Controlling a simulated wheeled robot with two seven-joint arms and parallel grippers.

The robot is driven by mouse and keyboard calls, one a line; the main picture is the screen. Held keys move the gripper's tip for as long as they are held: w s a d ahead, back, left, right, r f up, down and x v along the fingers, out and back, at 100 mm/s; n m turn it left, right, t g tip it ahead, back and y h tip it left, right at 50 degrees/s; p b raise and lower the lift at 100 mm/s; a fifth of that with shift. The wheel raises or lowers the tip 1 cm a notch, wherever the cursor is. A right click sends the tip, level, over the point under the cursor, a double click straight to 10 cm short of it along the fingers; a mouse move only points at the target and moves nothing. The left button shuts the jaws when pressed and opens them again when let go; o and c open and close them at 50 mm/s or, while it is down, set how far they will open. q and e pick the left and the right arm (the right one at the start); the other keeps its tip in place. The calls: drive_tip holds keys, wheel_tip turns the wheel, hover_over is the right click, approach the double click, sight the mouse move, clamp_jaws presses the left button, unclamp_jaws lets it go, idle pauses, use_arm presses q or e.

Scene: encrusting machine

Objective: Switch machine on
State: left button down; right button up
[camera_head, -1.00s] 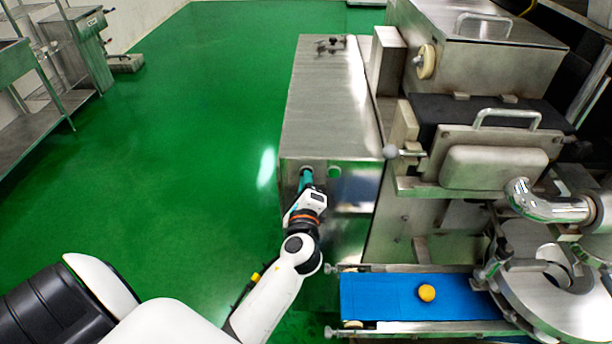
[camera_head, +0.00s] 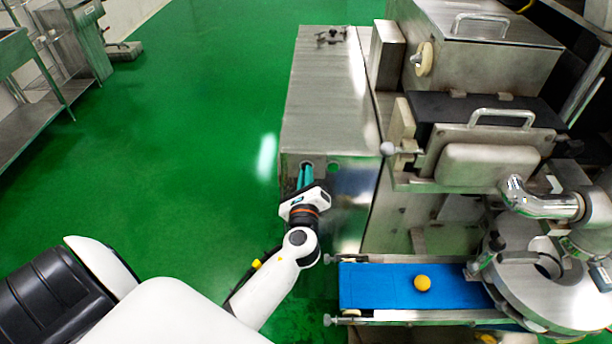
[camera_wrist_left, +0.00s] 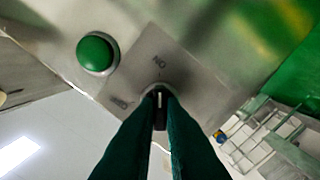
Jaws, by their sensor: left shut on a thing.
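The steel machine (camera_head: 330,110) has a switch panel on its near side. My left gripper (camera_head: 305,170) reaches it with its teal fingers against the panel. In the left wrist view the two dark green fingers are shut on a black rotary knob (camera_wrist_left: 160,108) with a white mark. The plate (camera_wrist_left: 185,75) around the knob carries an ON label above it and an OFF label to its left. The white mark appears to line up with ON. A round green button (camera_wrist_left: 96,53) sits beside the plate; it also shows in the head view (camera_head: 333,168). My right gripper is out of view.
A blue conveyor belt (camera_head: 370,287) with an orange-yellow ball (camera_head: 422,283) lies at the lower right, near my left arm. A round metal turntable (camera_head: 540,290) stands at its right end. Green floor (camera_head: 170,160) to the left is open.

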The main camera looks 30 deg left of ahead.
use_arm(q)
drive_tip(key=shift+w+a+r, duration=0.1)
drive_tip(key=shift+a+r, duration=0.05)
drive_tip(key=shift+r, duration=0.25)
drive_tip(key=c, duration=1.5)
unclamp_jaws()
drive_tip(key=shift+f, duration=0.3)
drive_tip(key=shift+b+v, duration=1.9)
drive_tip(key=shift+v, duration=4.05)
drive_tip(key=shift+f, duration=0.1)
